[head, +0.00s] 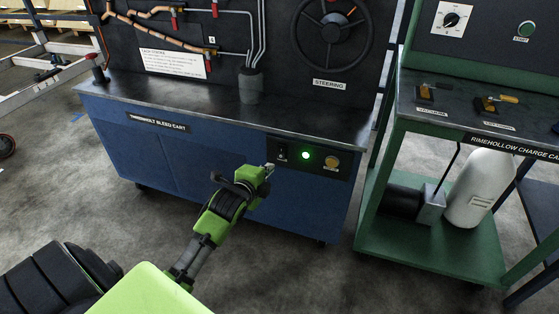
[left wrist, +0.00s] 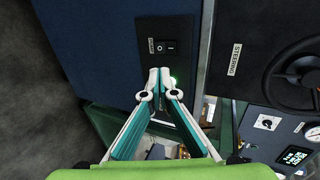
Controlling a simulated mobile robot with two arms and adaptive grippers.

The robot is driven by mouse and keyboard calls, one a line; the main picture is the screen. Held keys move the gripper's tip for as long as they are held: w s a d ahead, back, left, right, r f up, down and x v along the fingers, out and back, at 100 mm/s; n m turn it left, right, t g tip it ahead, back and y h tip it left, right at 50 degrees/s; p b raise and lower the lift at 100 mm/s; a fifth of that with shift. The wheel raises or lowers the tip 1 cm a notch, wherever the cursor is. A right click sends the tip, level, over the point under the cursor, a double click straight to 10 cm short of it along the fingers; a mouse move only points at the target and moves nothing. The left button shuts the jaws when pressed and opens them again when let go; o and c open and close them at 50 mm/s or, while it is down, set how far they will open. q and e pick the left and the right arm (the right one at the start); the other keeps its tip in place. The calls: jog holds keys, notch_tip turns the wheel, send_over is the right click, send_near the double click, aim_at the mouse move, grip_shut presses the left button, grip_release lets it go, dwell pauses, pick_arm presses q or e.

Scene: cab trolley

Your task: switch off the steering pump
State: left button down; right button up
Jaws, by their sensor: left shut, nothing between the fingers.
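The blue cart (head: 215,165) carries a black switch panel on the right of its front. On the panel are a small black rocker switch (head: 282,153), a lit green lamp (head: 305,155) and a yellow button (head: 332,162). My left gripper (head: 269,168) is shut and empty, with its tips just in front of the panel, by the rocker. In the left wrist view the rocker switch (left wrist: 165,47), marked O and I, lies just beyond the shut fingertips (left wrist: 160,70). I cannot tell whether they touch the panel. The fingers partly hide the green lamp (left wrist: 173,80). My right gripper is out of view.
A black steering wheel (head: 331,30) with a STEERING label stands on the board above the blue cart. A green cart (head: 378,170) with levers on top and a white cylinder (head: 480,188) below stands to the right. Concrete floor lies open in front of the blue cart.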

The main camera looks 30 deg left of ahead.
aim_at(282, 156)
pick_arm(q)
jog(key=b+x, duration=0.2)
jog(key=x, duration=0.8)
jog(key=shift+w+a+f, duration=0.1)
jog(key=shift+w+f, duration=0.05)
jog(key=shift+w, duration=0.15)
jog(key=shift+w+b, duration=0.25)
jog(key=shift+b, duration=0.05)
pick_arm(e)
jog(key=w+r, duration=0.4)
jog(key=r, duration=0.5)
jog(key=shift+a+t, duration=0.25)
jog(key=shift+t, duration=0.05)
pick_arm(q)
jog(key=shift+f, duration=0.1)
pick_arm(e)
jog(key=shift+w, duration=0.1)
pick_arm(q)
jog(key=shift+w+a+f+t+b, duration=0.2)
jog(key=shift+t+b, duration=0.2)
jog(key=shift+b, duration=0.35)
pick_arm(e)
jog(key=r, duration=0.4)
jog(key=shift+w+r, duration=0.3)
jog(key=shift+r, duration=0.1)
pick_arm(q)
jog(key=shift+r, duration=0.1)
